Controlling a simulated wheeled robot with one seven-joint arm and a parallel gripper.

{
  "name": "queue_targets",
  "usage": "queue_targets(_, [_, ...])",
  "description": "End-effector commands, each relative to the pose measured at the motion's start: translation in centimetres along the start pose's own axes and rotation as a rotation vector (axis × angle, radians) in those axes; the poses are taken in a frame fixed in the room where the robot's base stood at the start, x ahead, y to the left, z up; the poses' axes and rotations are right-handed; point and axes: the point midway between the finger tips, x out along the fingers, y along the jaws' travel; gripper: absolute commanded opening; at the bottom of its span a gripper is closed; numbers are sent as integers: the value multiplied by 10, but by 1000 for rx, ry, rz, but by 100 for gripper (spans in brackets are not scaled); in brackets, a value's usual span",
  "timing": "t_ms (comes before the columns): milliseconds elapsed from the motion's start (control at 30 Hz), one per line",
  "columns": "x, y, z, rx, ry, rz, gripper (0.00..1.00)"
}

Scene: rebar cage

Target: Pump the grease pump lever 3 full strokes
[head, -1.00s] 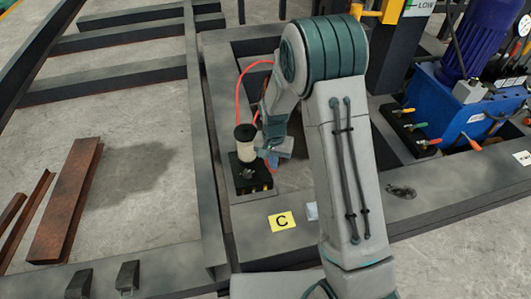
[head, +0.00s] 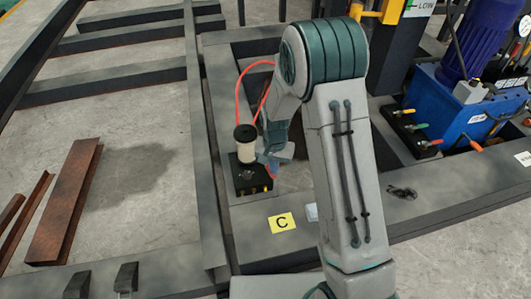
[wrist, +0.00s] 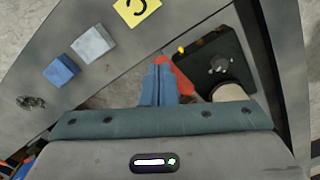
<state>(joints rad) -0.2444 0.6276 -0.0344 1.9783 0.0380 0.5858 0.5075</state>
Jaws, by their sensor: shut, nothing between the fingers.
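The grease pump is a black block (head: 248,180) with a cream reservoir (head: 245,139) on top, on the grey frame left of my arm. In the wrist view its block (wrist: 222,62) is at upper right and its reservoir (wrist: 230,92) is partly hidden by my gripper housing. A red part (wrist: 180,80), which looks like the lever's grip, lies right beside my blue fingertips. My gripper (wrist: 158,70) is shut and empty, its fingers left of the red part. I cannot tell whether they touch. In the head view my gripper (head: 274,157) is at the pump's right side.
A yellow card marked C (head: 281,223) lies on the frame in front of the pump. A blue block (wrist: 61,71) and a pale block (wrist: 93,44) lie nearby. A red hose (head: 240,92) loops behind the pump. A blue hydraulic unit (head: 450,110) stands at right.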

Motion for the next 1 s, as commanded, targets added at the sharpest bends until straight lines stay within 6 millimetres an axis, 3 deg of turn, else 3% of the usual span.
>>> queue_targets(200, [11, 3, 5, 0, -1, 1, 0])
queue_targets(1000, [23, 6, 10, 0, 0, 0, 0])
